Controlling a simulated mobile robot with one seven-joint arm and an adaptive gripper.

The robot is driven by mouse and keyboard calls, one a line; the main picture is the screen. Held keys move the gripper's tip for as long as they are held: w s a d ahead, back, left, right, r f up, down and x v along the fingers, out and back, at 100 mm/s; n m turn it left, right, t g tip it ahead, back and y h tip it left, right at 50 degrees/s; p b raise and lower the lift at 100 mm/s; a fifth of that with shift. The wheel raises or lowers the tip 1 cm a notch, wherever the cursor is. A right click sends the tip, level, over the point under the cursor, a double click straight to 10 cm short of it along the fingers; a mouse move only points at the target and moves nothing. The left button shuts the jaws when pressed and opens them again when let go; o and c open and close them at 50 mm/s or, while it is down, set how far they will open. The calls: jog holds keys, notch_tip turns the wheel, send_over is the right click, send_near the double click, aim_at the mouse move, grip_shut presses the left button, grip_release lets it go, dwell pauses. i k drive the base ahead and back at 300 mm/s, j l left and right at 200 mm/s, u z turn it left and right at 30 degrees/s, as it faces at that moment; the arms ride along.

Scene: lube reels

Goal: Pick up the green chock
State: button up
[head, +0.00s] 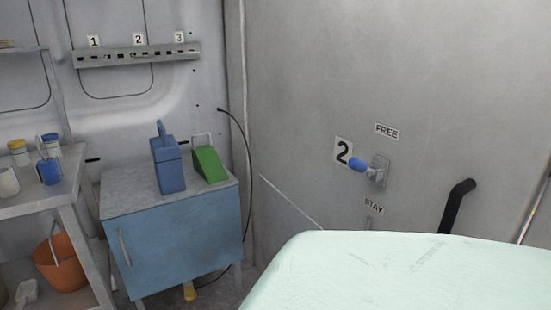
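The green chock (209,164) is a wedge with a pale wire handle at its back. It stands on the grey top of a blue cabinet (187,241), near the right rear of that top. A blue container (168,168) with a handle stands just to its left; a small part of the chock's left side may be hidden by it. My gripper is not in view, so I cannot see its state.
A pale green rounded surface (400,272) fills the lower right. A grey table (62,195) with jars and a blue mug (48,172) stands left, an orange bucket (62,262) below. A wall lever with a blue knob (358,164) juts out at right. A black cable hangs beside the cabinet.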

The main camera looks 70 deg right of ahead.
aim_at(205, 161)
jog(key=k+j+z, duration=0.1)
jog(key=z, duration=1.5)
jog(key=i+j, duration=0.3)
jog(key=i+j+z, duration=0.15)
jog(key=i+j, duration=0.15)
jog(key=j, duration=0.15)
jog(key=i+j, duration=0.25)
jog(key=j, duration=0.2)
jog(key=i+j+z, duration=0.15)
jog(key=i+j, duration=0.55)
jog(key=i, duration=0.75)
